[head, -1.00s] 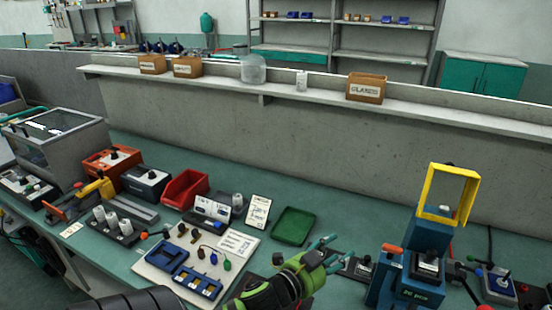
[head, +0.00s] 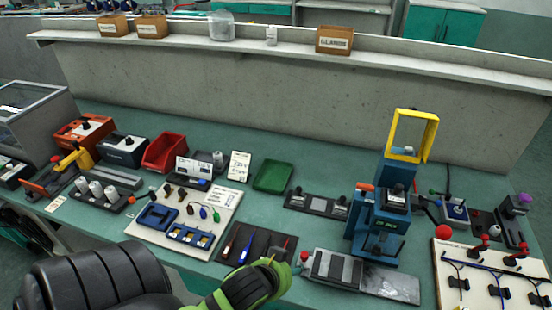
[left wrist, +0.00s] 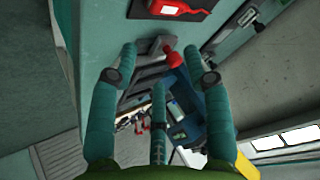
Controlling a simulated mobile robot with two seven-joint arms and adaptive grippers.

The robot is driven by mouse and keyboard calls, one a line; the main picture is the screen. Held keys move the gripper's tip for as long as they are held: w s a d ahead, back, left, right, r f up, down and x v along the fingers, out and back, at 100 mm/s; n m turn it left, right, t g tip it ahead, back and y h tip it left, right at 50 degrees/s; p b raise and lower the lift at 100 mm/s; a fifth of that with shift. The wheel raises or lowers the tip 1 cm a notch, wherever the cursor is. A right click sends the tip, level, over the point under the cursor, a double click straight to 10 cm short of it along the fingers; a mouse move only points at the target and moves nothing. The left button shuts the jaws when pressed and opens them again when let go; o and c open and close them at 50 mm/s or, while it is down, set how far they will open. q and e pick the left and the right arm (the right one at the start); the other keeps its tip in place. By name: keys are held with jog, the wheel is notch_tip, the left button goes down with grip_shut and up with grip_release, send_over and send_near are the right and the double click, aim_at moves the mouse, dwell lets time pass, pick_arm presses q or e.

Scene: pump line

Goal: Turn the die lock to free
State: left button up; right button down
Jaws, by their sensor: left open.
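The blue press (head: 375,225) with a yellow guard stands right of centre in the head view. In front of it lies a long grey plate with a dark ribbed block (head: 334,268). At the block's left end is a small red knob (head: 304,256), which I take for the die lock's handle. My left gripper (head: 279,266) is just left of this knob, its fingers partly hidden by its own body. In the left wrist view, the teal fingers (left wrist: 159,62) are spread and empty, with a red knob (left wrist: 172,56) beyond them. Contact cannot be told. My right gripper is out of view.
A dark mat with several tools (head: 248,246) lies left of the gripper. A green tray (head: 273,176) and a dark fixture strip (head: 316,205) stand behind. A red ball lever (head: 443,231) is right of the press, near a white wired board (head: 480,270).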

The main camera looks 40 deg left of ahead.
pick_arm(q)
jog(key=shift+s+d+f+g+h, duration=0.15)
jog(key=shift+s+d+f+g, duration=0.2)
jog(key=shift+s, duration=0.45)
jog(key=shift+s+d+f+g+h, duration=0.1)
jog(key=shift+s+d+g, duration=0.3)
jog(key=shift+s, duration=0.35)
jog(key=shift+s+d+f+g+h, duration=0.2)
jog(key=shift+s+d, duration=0.25)
jog(key=shift+s, duration=0.35)
jog(key=s+d+f+g, duration=0.1)
jog(key=s+d+g, duration=0.2)
jog(key=s+d, duration=0.15)
jog(key=s+a+f, duration=0.1)
jog(key=s+f, duration=0.2)
jog(key=f, duration=2)
jog(key=s+a+f+g, duration=0.2)
jog(key=s+a+f, duration=0.1)
jog(key=s+f, duration=1)
jog(key=s, duration=0.2)
jog(key=shift+s+f+h, duration=0.3)
jog(key=shift+s+h, duration=0.05)
jog(key=shift+s, duration=0.05)
